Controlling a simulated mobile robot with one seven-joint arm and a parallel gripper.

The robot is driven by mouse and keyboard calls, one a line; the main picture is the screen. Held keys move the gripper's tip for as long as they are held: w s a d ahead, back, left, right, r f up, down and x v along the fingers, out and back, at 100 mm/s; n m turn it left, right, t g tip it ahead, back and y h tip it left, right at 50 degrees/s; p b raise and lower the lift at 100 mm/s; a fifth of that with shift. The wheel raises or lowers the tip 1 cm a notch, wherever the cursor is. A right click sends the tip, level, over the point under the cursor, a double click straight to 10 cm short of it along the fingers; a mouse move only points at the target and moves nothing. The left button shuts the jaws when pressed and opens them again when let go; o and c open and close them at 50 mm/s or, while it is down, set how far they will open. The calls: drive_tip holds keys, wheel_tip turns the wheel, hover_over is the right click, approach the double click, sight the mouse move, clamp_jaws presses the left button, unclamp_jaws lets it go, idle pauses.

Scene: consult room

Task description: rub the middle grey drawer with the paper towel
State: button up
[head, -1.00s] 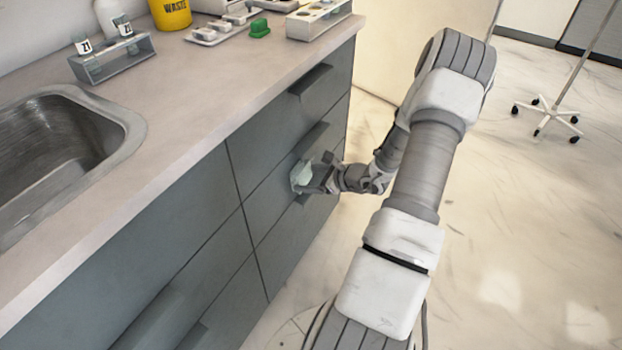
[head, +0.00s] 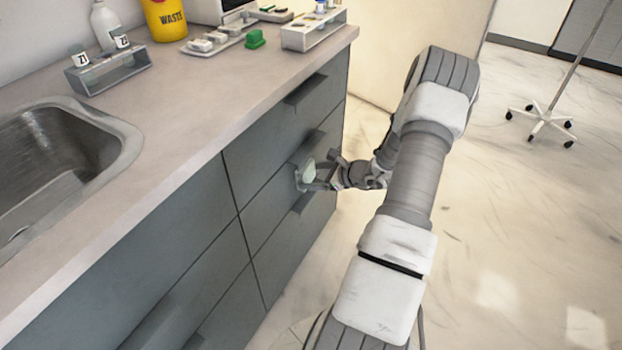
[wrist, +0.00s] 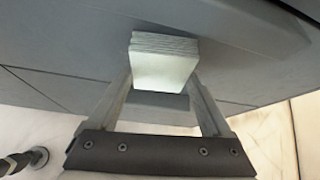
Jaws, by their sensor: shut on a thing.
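The paper towel (head: 308,171) is a small pale green-white folded pad. My gripper (head: 304,178) is shut on it and holds it at the front of the middle grey drawer (head: 272,196), below that drawer's handle. In the wrist view the layered towel (wrist: 164,68) sits between the two fingers of my gripper (wrist: 163,88), close against the grey front. Whether it touches the drawer face is hard to tell. The drawer looks closed.
Drawer handles (head: 305,90) stick out. A wheeled stand (head: 541,122) is on the open floor at right.

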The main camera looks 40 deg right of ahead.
drive_tip(key=shift+w+d, duration=1.55)
drive_tip(key=shift+d, duration=1.75)
drive_tip(key=shift+s+a+b, duration=0.5)
drive_tip(key=shift+s+a, duration=0.1)
drive_tip(key=shift+a, duration=0.95)
drive_tip(key=shift+s+a+b, duration=0.55)
drive_tip(key=shift+s+a, duration=0.05)
drive_tip(key=shift+a, duration=0.9)
drive_tip(key=shift+s+a+b, duration=0.5)
drive_tip(key=shift+s+a, duration=0.1)
drive_tip(key=shift+a, duration=0.95)
drive_tip(key=shift+s+a, duration=0.25)
drive_tip(key=shift+a, duration=0.35)
drive_tip(key=shift+s+a, duration=0.25)
drive_tip(key=shift+a, duration=0.35)
drive_tip(key=s+d, duration=0.2)
drive_tip(key=s, duration=0.3)
drive_tip(key=shift+s+d, duration=0.35)
drive_tip(key=shift+s+d, duration=0.1)
